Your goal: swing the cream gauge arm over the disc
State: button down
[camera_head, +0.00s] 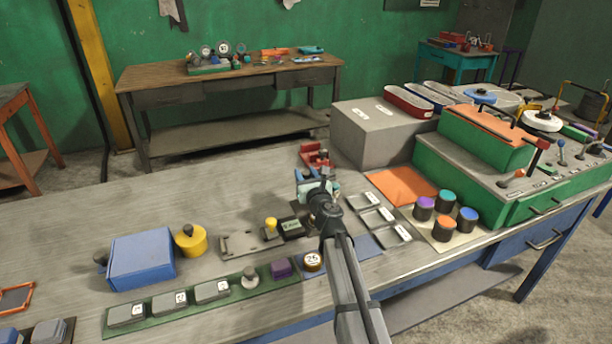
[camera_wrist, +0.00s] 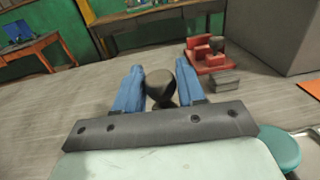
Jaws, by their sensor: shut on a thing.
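My gripper (camera_head: 308,180) is low over the middle of the workbench, left of the orange mat. In the wrist view its two blue fingers (camera_wrist: 160,76) are closed on a dark rounded knob (camera_wrist: 161,90) between them. What the knob is fixed to is hidden behind the gripper. I cannot pick out the cream gauge arm with certainty. A teal round piece (camera_wrist: 280,148) shows at the lower right of the wrist view, beside my gripper. I cannot tell whether it is the disc.
A red fixture (camera_head: 314,156) stands just beyond my gripper; it also shows in the wrist view (camera_wrist: 208,58). A grey box (camera_head: 380,135) stands behind right. An orange mat (camera_head: 400,185), grey tiles and coloured knobs lie right. A blue box (camera_head: 142,258) and yellow pot (camera_head: 190,240) stand left.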

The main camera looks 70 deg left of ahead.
jog(key=shift+a+m+t, duration=0.1)
jog(key=shift+m+t, duration=0.2)
jog(key=shift+t, duration=0.2)
dwell(0.4)
jog(key=c, duration=0.8)
grip_release()
jog(key=d, duration=0.4)
jog(key=s+d, duration=0.1)
jog(key=d, duration=0.4)
jog(key=s+d, duration=0.1)
jog(key=d, duration=0.3)
jog(key=shift+d, duration=0.4)
jog(key=shift+o, duration=0.2)
